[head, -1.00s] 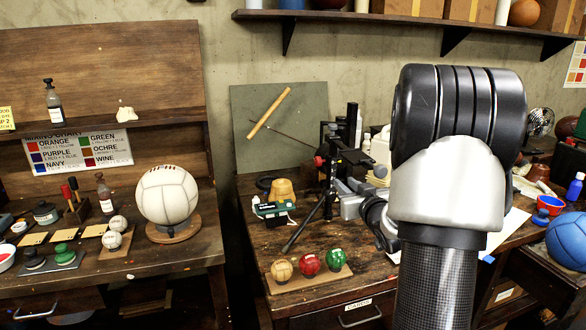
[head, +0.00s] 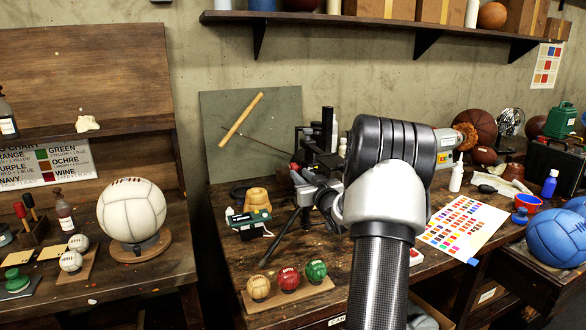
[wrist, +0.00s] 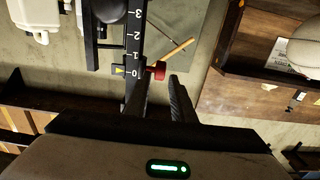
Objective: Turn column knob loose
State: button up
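The red column knob (wrist: 156,70) sticks out from the side of a black column with a white number scale (wrist: 136,42) in the wrist view. My gripper (wrist: 161,80) is open, its two dark fingers pointing at the knob. The knob shows at the fingertips, between their lines and closer to the left finger; I cannot tell whether they touch it. In the head view the knob (head: 293,169) is a small red spot by the black stand (head: 326,135) on the middle bench. My forearm and wrist hide part of the stand there.
Three small coloured balls (head: 289,280) sit on a board at the bench front. A colour chart (head: 462,224) lies to the right. A large white ball (head: 132,210) stands on the left bench.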

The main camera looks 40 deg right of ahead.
aim_at(296, 169)
jog(key=x, duration=0.7)
grip_shut()
jog(key=shift+r+g+p, duration=0.3)
jog(key=shift+r+p, duration=0.05)
jog(key=shift+p, duration=0.85)
jog(key=shift+f+g+p, duration=0.1)
jog(key=shift+g+p, duration=0.2)
jog(key=shift+p, duration=0.2)
jog(key=shift+f, duration=0.3)
